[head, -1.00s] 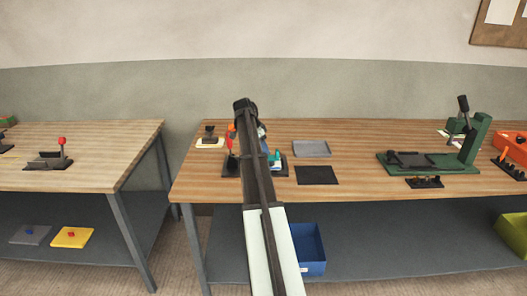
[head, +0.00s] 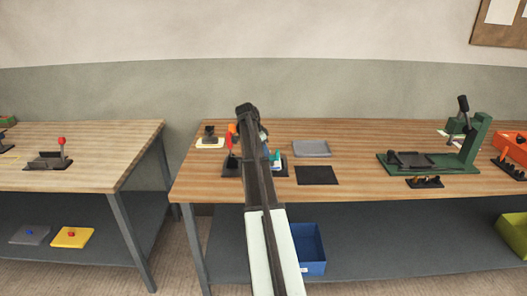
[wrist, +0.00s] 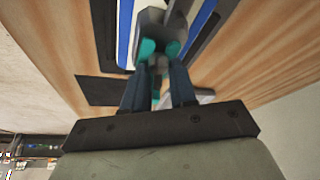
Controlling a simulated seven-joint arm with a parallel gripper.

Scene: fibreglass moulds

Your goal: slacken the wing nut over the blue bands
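In the wrist view, blue bands (wrist: 124,35) run along both sides of a grey piece that I take for the wing nut (wrist: 154,17). My gripper (wrist: 159,50) reaches up to this piece, with one dark finger on each side. Teal patches show at the fingertips. The fingers stand apart with a gap between them; whether they press on the grey piece is unclear. In the head view, my arm covers the gripper and most of the fixture, leaving its dark base (head: 230,172) and a small teal and blue part showing.
A grey tray (head: 311,148) and a dark mat (head: 317,175) lie right of the fixture. A green press (head: 475,140) stands farther right. A small dark block on a pale plate (head: 210,142) is at left. A blue bin (head: 311,240) sits on the lower shelf.

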